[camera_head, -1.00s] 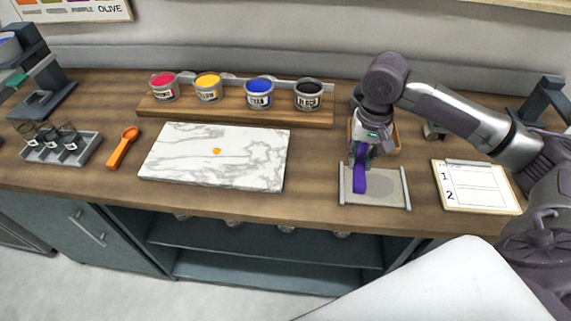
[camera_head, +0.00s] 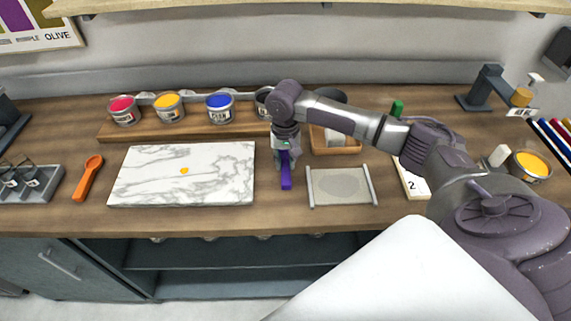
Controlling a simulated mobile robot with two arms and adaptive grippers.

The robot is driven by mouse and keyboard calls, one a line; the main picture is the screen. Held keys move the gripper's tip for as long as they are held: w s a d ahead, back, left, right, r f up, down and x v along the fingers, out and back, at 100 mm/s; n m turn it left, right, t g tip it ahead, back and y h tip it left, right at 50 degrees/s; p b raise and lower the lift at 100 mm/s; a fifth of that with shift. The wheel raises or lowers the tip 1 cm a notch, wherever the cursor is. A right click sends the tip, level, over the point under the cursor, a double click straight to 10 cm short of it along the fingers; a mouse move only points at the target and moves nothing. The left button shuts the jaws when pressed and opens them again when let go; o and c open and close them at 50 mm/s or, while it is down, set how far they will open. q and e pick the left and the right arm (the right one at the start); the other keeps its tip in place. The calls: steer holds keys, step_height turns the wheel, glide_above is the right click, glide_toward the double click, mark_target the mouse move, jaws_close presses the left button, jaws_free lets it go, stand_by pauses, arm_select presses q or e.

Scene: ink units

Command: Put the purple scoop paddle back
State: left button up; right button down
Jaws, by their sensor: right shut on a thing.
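The purple scoop paddle (camera_head: 286,172) hangs upright in my right gripper (camera_head: 285,158), which is shut on it. The gripper is over the wooden counter, in the gap between the white marble slab (camera_head: 135,185) and the grey tray-like mat with side rails (camera_head: 340,200). I cannot tell whether the paddle's lower end touches the counter. My left gripper is not in view.
An orange scoop (camera_head: 88,178) lies left of the slab, with a small orange blob on the marble. Paint cans, including a blue one (camera_head: 219,107), stand on a wooden riser (camera_head: 150,132) behind. A wooden box (camera_head: 352,146) is behind the mat. A clipboard (camera_head: 412,184) lies partly behind my arm.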

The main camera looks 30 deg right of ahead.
mark_target(286, 165)
steer(key=shift+f, duration=1.15)
steer(key=shift+f, duration=0.1)
steer(key=c, duration=1)
jaws_free()
step_height(286, 165, up, 12)
steer(key=shift+r+b, duration=0.1)
steer(key=shift+b, duration=0.95)
steer(key=shift+s, duration=0.1)
